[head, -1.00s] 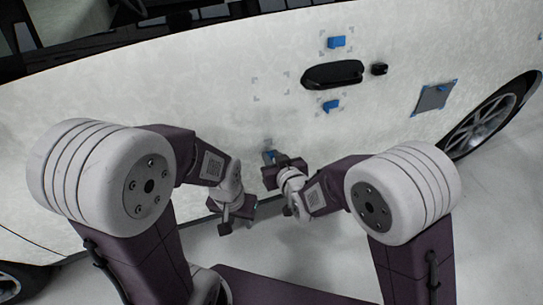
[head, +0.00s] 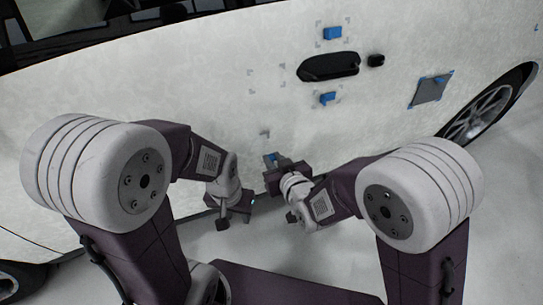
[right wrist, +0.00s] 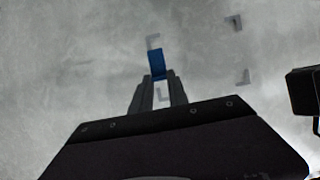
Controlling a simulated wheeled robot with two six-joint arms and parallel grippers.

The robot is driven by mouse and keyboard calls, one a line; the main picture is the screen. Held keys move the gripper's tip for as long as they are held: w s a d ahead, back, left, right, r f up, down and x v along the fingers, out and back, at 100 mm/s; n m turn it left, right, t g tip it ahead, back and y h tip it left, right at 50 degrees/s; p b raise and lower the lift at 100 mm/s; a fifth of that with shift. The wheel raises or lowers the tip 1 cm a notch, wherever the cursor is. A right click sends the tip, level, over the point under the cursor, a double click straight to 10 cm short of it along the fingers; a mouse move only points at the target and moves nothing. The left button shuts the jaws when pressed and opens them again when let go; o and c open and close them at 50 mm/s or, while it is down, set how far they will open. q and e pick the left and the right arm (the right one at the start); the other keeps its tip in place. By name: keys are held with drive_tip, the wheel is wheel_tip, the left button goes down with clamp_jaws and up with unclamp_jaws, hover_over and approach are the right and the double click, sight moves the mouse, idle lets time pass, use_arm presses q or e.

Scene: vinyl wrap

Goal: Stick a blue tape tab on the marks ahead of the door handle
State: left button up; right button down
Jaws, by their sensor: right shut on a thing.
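My right gripper (head: 274,162) is shut on a small blue tape tab (right wrist: 157,64), in front of the pale door panel (head: 150,100). I cannot tell whether the tab touches the panel. The black door handle (head: 330,67) is higher and to the right in the head view, with corner marks (head: 283,69) to its left. My left gripper (head: 236,205) is low and left; its fingers are unclear.
Blue tabs sit above (head: 332,33) and below (head: 327,98) the handle. A grey patch (head: 432,88) with blue tape is further right, near a wheel (head: 488,113). A dark shape (right wrist: 302,92) is at the right edge of the wrist view.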

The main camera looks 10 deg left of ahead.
drive_tip(key=s+d+b, duration=0.2)
drive_tip(key=s, duration=0.1)
idle(0.4)
